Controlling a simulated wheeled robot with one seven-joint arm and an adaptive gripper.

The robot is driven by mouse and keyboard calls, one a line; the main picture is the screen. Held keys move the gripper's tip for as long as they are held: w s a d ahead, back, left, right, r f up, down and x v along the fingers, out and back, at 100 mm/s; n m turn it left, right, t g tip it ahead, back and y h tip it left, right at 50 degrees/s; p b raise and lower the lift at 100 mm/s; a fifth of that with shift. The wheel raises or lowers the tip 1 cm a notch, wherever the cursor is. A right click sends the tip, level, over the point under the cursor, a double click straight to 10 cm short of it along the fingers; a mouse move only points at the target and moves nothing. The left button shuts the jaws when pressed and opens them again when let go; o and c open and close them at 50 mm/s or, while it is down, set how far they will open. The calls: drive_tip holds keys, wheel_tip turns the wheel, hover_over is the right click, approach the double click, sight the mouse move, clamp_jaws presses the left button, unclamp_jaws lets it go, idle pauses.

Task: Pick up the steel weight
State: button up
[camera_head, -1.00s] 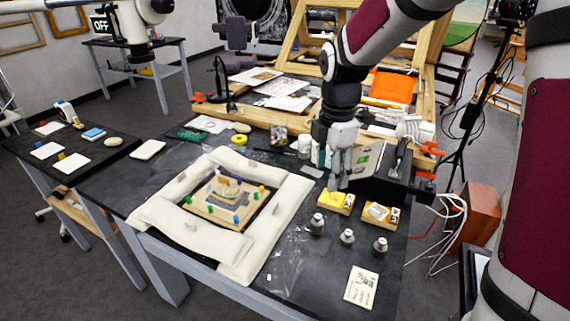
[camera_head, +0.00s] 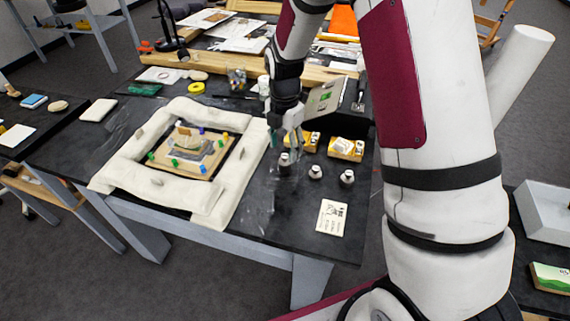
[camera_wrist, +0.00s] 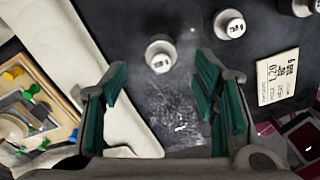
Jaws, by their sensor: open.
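Three knobbed steel weights stand in a row on the black table: a left one (camera_head: 285,163), a middle one (camera_head: 315,173) and a right one (camera_head: 347,178). My gripper (camera_head: 287,146) points down just above and behind the left weight. In the wrist view my gripper (camera_wrist: 162,92) is open and empty, with green pads apart. The nearest weight (camera_wrist: 160,57) lies just beyond the fingertips, roughly centred between them. A second weight (camera_wrist: 229,24) and a third (camera_wrist: 303,8) show to its upper right, with labels too small to read surely.
A printed card (camera_head: 331,217) lies in front of the weights. A cream padded frame (camera_head: 235,190) surrounds a wooden panel (camera_head: 192,152) with coloured pegs at left. Yellow boxes (camera_head: 346,149) and a black case (camera_head: 345,124) stand behind.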

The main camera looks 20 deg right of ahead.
sight(285, 156)
drive_tip(key=shift+f+p, duration=0.45)
drive_tip(key=shift+f, duration=2.1)
drive_tip(key=c, duration=1.2)
